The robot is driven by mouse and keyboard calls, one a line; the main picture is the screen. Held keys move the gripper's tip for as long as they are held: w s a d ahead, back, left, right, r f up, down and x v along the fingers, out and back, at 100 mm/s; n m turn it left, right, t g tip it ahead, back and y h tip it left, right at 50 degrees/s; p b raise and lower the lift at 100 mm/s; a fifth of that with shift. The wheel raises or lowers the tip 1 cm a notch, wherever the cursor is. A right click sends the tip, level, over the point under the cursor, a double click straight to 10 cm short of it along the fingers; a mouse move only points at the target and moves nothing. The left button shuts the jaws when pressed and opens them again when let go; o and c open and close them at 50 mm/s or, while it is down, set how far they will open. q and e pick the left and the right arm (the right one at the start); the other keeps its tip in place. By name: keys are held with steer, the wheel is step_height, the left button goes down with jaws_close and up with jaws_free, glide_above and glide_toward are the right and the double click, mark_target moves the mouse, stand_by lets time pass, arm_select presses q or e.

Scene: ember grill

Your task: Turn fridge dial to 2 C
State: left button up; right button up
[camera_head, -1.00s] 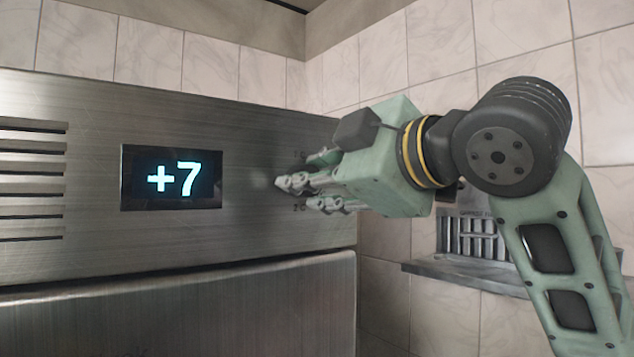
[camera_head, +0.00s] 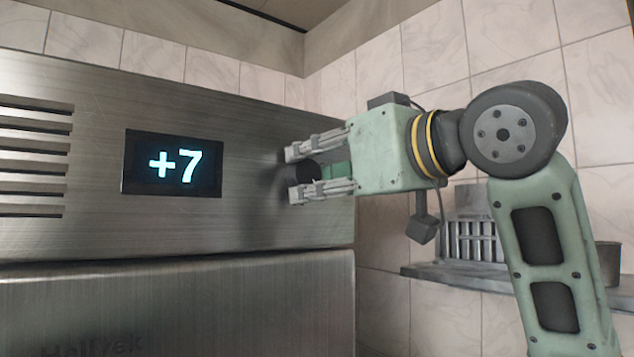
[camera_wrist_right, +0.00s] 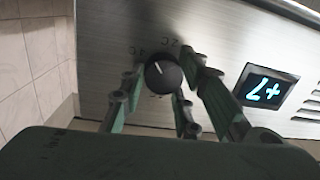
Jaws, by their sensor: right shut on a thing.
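The fridge dial (camera_wrist_right: 163,74) is a round black knob with a white pointer line, on the brushed-steel panel. In the right wrist view its pointer tilts to the upper left, and small marks that look like 2C and 4C sit above it. My right gripper (camera_head: 293,172) is shut on the dial, one finger above and one below it in the head view; the dial (camera_head: 306,173) shows dark between them. The fridge display (camera_head: 172,165) reads +7 and also shows in the right wrist view (camera_wrist_right: 266,87). My left gripper is not in view.
Vent slots (camera_head: 35,155) are left of the display. The fridge door (camera_head: 180,305) lies below the panel. A tiled wall (camera_head: 435,55) stands behind, with a metal shelf (camera_head: 465,278) holding a slotted rack on the right.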

steer(key=m+b, duration=0.3)
steer(key=m, duration=0.2)
steer(key=shift+d+f, duration=0.1)
steer(key=shift+f+m+b, duration=0.15)
steer(key=shift+m+b, duration=0.4)
steer(key=shift+m, duration=0.65)
steer(key=shift+w+f, duration=0.1)
steer(key=o, duration=0.8)
steer(key=shift+o, duration=1.1)
steer(key=shift+w, duration=0.1)
steer(key=shift+s+d, duration=0.2)
steer(key=shift+s, duration=0.2)
steer(key=v, duration=1.1)
steer(key=shift+d+f, duration=0.25)
steer(key=shift+f, duration=0.05)
